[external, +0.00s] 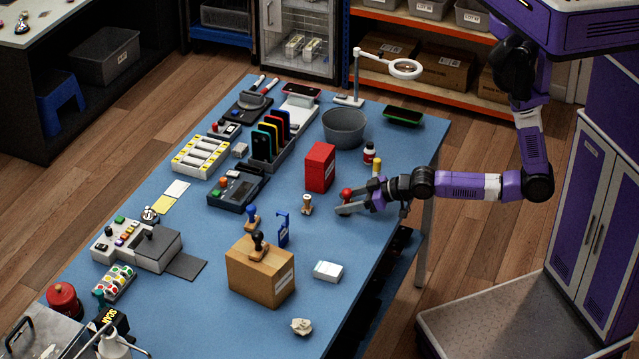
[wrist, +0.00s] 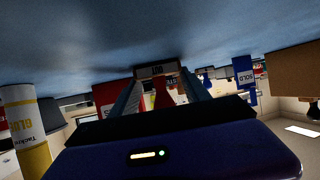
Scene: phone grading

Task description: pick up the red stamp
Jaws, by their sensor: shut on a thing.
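The red stamp (external: 347,193) shows as a round red knob at the fingertips in the external view. In the wrist view, its red handle (wrist: 162,97) stands between the two fingers, with a labelled block beyond it. My gripper (external: 347,202) reaches in low over the table from the right and is shut on the red stamp. The fingers hide part of the stamp. I cannot tell whether its base touches the table.
A red box (external: 319,168) stands behind the gripper, with a yellow glue stick (external: 376,167) and a small bottle (external: 369,153) close by. A wooden stamp (external: 307,205) stands to the left. A cardboard box (external: 260,275) carries a black-handled stamp (external: 258,243).

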